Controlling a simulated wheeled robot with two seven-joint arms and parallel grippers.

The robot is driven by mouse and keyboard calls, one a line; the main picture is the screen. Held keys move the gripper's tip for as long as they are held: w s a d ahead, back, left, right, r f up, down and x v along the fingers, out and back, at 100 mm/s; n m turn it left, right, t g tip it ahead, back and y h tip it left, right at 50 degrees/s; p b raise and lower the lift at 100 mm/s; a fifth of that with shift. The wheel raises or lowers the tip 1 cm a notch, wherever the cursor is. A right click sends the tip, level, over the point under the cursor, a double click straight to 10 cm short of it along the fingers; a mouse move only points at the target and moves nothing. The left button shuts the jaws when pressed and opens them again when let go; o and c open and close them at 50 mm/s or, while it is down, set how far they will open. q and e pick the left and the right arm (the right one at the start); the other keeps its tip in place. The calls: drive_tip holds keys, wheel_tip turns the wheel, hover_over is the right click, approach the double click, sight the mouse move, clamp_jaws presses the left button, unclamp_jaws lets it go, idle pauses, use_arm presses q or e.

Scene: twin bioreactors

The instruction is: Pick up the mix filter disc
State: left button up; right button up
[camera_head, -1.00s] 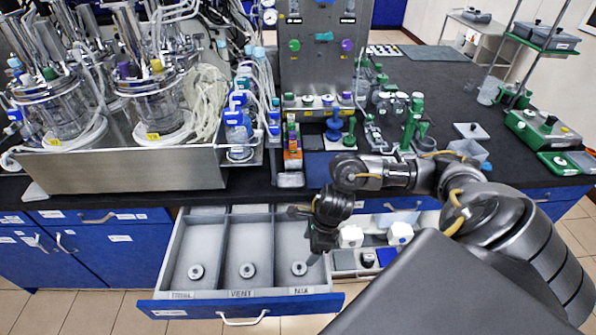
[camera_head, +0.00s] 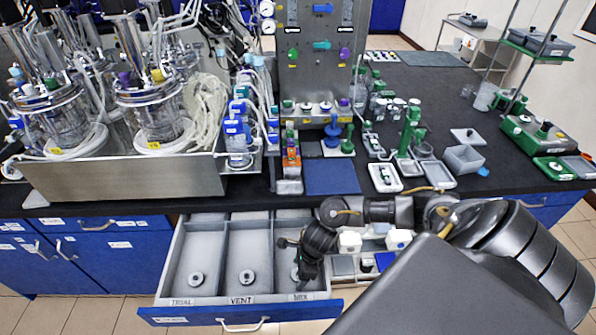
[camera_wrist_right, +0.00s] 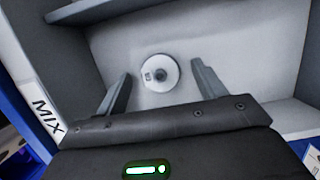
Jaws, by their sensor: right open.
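The mix filter disc (camera_wrist_right: 160,73) is a small white disc with a dark centre. It lies on the grey floor of the compartment labelled MIX in the open drawer (camera_head: 183,302). In the head view the disc (camera_head: 295,273) is partly hidden by my right gripper (camera_head: 305,286), which reaches down into that compartment. In the right wrist view my right gripper (camera_wrist_right: 161,86) is open and empty, with one finger on each side of the disc and a gap to both. My left gripper is not in view.
Similar discs lie in the TRIAL compartment (camera_head: 196,279) and the VENT compartment (camera_head: 246,278). Grey walls divide the compartments. White-capped items (camera_head: 349,241) stand just right of MIX. The black bench (camera_head: 400,200) with the bioreactors (camera_head: 155,115) rises behind the drawer.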

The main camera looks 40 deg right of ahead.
sight(295, 274)
drive_tip(key=c, duration=1)
drive_tip(key=shift+c, duration=0.3)
drive_tip(key=shift+r, duration=0.55)
wheel_tip(295, 274, up, 2)
drive_tip(key=shift+r, duration=0.25)
drive_tip(key=s+a+r, duration=0.2)
drive_tip(key=s+r, duration=0.1)
drive_tip(key=s+a+r+p, duration=0.1)
drive_tip(key=s+r, duration=0.2)
drive_tip(key=s, duration=0.1)
drive_tip(key=s+a+r+p, duration=0.1)
drive_tip(key=s+a+r, duration=0.1)
drive_tip(key=s+r, duration=0.1)
drive_tip(key=shift+s+a+r, duration=0.15)
drive_tip(key=shift+s+a, duration=0.2)
drive_tip(key=shift+s, duration=0.35)
drive_tip(key=shift+s+a+r+p, duration=0.1)
drive_tip(key=shift+s+a+p, duration=0.2)
drive_tip(key=shift+s, duration=0.25)
